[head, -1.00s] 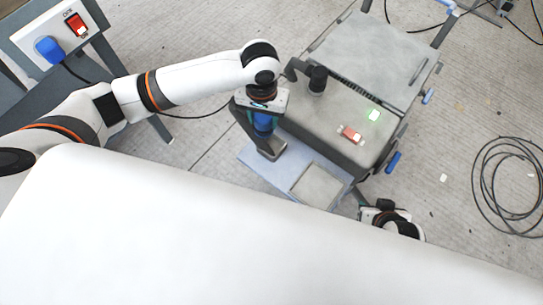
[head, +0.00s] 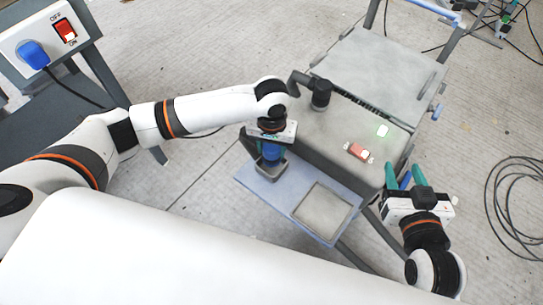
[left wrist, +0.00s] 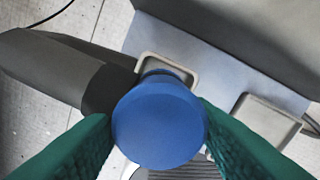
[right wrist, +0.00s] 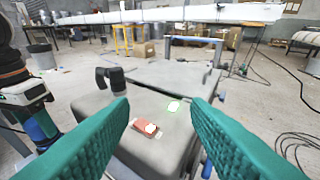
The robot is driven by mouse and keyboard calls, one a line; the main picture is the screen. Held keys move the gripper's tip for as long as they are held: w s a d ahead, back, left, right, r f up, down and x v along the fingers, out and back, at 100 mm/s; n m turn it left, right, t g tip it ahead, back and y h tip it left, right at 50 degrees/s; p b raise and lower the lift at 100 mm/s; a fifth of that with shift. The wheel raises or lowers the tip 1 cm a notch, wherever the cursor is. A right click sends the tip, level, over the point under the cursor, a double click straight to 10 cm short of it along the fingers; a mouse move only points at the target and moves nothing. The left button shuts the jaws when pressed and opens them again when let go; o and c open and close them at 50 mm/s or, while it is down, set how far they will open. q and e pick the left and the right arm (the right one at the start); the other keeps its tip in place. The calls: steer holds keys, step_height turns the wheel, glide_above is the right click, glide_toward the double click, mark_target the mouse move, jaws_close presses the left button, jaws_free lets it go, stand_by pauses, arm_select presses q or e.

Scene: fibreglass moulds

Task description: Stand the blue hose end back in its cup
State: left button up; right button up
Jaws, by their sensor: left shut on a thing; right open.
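The blue hose end (head: 271,153) is held by my left gripper (head: 271,146), which points down over the light-blue shelf. In the left wrist view the round blue top of the hose end (left wrist: 160,122) sits between the green fingers, with a dark grey hose (left wrist: 55,68) joining from the left. The grey cup (head: 272,175) is on the shelf just below it; its pale rim (left wrist: 185,72) shows partly behind the hose end. I cannot tell whether the lower end is inside the cup. My right gripper (head: 405,178) is open and empty beside the machine's right side.
A grey machine (head: 345,120) with a red switch (head: 358,151), a green light (head: 382,131) and a black upright pipe (head: 321,93) stands behind the shelf. A square grey tray (head: 322,208) lies on the shelf (head: 300,184). Black cable (head: 505,205) is coiled on the floor at right.

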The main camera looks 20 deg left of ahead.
arm_select(q)
step_height(320, 180, down, 4)
steer(key=shift+r+b, duration=0.1)
steer(key=shift+b, duration=0.75)
arm_select(e)
step_height(320, 180, up, 6)
steer(key=w+a+t+y, duration=0.1)
steer(key=t, duration=0.3)
steer(key=shift+a+r+t+y, duration=0.2)
steer(key=shift+t+y, duration=0.1)
steer(key=shift+y, duration=0.1)
steer(key=shift+f, duration=0.1)
arm_select(q)
steer(key=o, duration=0.8)
steer(key=shift+o, duration=0.4)
arm_select(e)
steer(key=shift+d+f, duration=0.1)
